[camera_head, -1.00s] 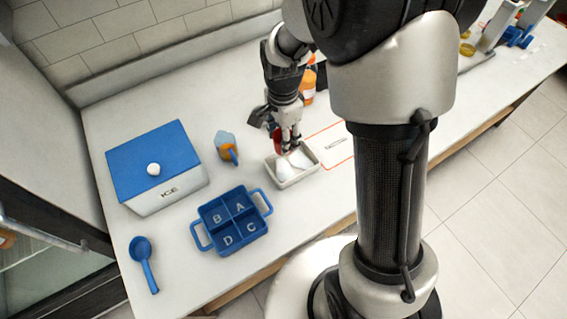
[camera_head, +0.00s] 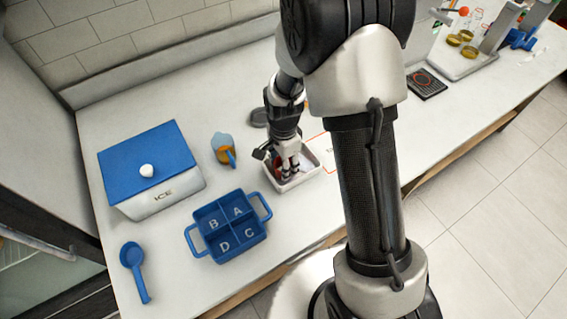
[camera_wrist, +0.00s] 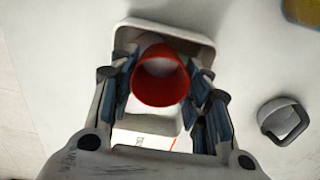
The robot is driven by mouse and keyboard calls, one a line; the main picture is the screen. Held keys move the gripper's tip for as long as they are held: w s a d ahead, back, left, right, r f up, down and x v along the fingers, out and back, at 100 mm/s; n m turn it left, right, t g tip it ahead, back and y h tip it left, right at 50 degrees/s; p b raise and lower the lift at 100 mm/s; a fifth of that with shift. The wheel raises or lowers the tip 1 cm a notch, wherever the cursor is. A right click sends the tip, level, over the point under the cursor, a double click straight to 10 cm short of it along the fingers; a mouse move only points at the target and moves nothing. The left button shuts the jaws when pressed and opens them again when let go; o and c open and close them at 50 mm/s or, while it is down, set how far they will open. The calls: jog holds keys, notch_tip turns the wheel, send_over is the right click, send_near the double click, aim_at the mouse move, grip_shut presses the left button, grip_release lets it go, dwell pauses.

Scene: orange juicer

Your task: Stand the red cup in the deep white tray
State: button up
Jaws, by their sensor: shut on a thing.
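The red cup (camera_wrist: 160,80) sits between the fingers of my gripper (camera_wrist: 160,92) in the wrist view, and the gripper is shut on it. I look down at its open mouth. The deep white tray (camera_wrist: 165,27) lies beneath the cup there, its rim showing around it. In the head view my gripper (camera_head: 288,168) points down over the inside of the white tray (camera_head: 304,181), and only a little red of the cup shows beside the fingers. Whether the cup's base touches the tray floor is hidden.
A blue compartment tray (camera_head: 229,226) stands in front-left of the white tray. A jug with orange contents (camera_head: 223,149) and a white ice box with a blue lid (camera_head: 150,170) stand left. A dark round thing (camera_head: 258,117) lies behind. A blue scoop (camera_head: 134,270) lies front left.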

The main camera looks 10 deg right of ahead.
jog(key=shift+f, duration=0.15)
jog(key=o, duration=0.5)
notch_tip(320, 180, up, 19)
jog(key=s+n+p, duration=0.2)
jog(key=p, duration=0.2)
jog(key=s+d+r+n+t, duration=0.1)
jog(key=s+r+n+t, duration=0.1)
jog(key=s+r+n, duration=0.4)
jog(key=s+d+r+n+t, duration=0.2)
jog(key=s+r+n, duration=0.4)
jog(key=s, duration=0.6)
jog(key=shift+s+r+t, duration=0.25)
jog(key=shift+r+t, duration=0.05)
jog(key=shift+r, duration=0.45)
